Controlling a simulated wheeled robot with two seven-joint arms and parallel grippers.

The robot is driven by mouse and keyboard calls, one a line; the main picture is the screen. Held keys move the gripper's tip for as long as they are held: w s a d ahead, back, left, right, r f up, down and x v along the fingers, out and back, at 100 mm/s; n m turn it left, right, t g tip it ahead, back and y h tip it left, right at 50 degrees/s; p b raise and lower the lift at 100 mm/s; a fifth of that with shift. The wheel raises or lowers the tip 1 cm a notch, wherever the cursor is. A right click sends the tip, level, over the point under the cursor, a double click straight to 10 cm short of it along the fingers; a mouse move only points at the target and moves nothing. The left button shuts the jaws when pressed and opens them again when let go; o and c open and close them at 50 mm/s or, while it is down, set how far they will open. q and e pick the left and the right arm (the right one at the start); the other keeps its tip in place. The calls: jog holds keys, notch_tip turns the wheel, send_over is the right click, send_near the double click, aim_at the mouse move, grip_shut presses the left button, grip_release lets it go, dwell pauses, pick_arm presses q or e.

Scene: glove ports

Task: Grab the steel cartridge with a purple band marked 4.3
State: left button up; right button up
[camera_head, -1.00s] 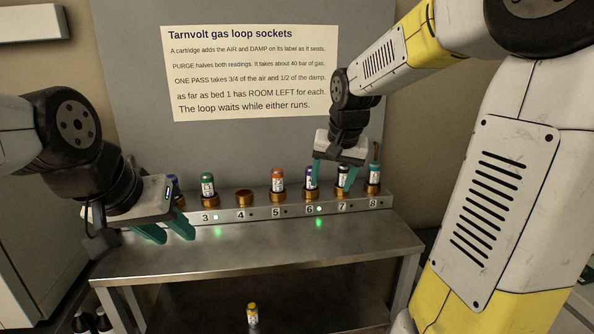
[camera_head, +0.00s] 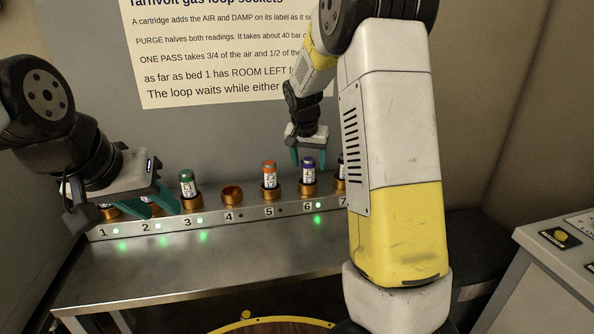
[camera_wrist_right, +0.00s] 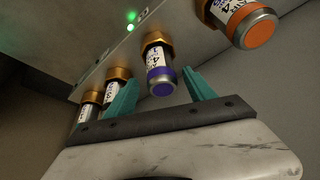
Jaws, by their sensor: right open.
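The steel cartridge with a purple band (camera_head: 308,171) stands upright in the brass socket numbered 6. In the right wrist view its purple end cap (camera_wrist_right: 162,88) lies between the fingertips; its label is partly legible, with a 4 showing. My right gripper (camera_head: 309,157) is open, its teal fingers either side of the cartridge's top; I see no clear contact. It also shows in the right wrist view (camera_wrist_right: 162,78). My left gripper (camera_head: 160,205) appears open, fingers apart, in front of sockets 1 and 2, partly hiding what stands there.
A green-banded cartridge (camera_head: 187,181) stands in socket 3 and an orange-banded one (camera_head: 269,173) in socket 5. Socket 4 (camera_head: 232,196) is empty. My right arm hides the rack's right end. The steel bench (camera_head: 200,265) in front is clear.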

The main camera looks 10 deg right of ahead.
aim_at(309, 168)
jog(key=shift+x, duration=2)
jog(key=shift+w+a+r, duration=0.1)
jog(key=shift+w+a, duration=0.05)
grip_shut()
